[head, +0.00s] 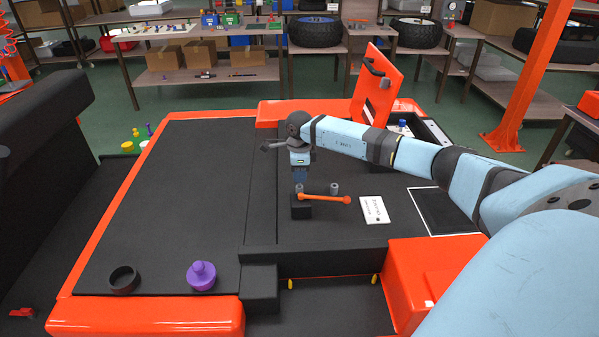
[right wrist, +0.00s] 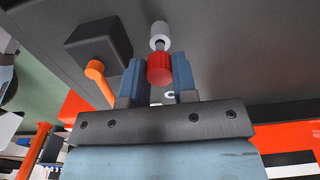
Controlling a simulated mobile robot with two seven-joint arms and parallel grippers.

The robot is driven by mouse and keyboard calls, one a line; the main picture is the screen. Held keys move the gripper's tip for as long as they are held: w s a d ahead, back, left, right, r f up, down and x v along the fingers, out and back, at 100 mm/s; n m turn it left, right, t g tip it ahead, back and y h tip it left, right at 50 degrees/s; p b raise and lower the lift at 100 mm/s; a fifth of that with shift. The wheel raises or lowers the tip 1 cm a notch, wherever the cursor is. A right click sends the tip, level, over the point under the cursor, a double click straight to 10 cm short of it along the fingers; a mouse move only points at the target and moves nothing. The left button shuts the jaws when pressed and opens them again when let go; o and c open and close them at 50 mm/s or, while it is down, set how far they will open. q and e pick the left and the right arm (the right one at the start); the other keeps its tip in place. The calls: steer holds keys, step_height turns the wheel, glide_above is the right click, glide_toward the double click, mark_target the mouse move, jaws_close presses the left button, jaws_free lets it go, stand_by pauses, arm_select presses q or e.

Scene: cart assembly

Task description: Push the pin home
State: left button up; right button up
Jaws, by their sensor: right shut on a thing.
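My right gripper (head: 300,174) points down over the cart's black deck, close to the black block with the orange lever. In the right wrist view its two blue fingers (right wrist: 160,82) are on either side of a ribbed red knob (right wrist: 160,68), which I take to be the pin's head, and are shut on it. A short dark stem shows between the knob and a light grey collar (right wrist: 160,36) in line with it. How deep the stem sits in the collar cannot be told. In the head view the gripper hides the pin. My left gripper is not in view.
The orange lever (head: 326,199) runs right from its black block (head: 300,209). A second grey post (head: 334,188) stands near it. A white card (head: 374,210) lies to the right. A purple knob (head: 201,275) and black ring (head: 123,279) sit on the clear left deck.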

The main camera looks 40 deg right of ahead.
steer(key=shift+f+b, duration=0.45)
steer(key=shift+f, duration=0.4)
steer(key=shift+f+b, duration=0.4)
steer(key=shift+f, duration=0.15)
steer(key=o, duration=1)
steer(key=shift+f, duration=0.1)
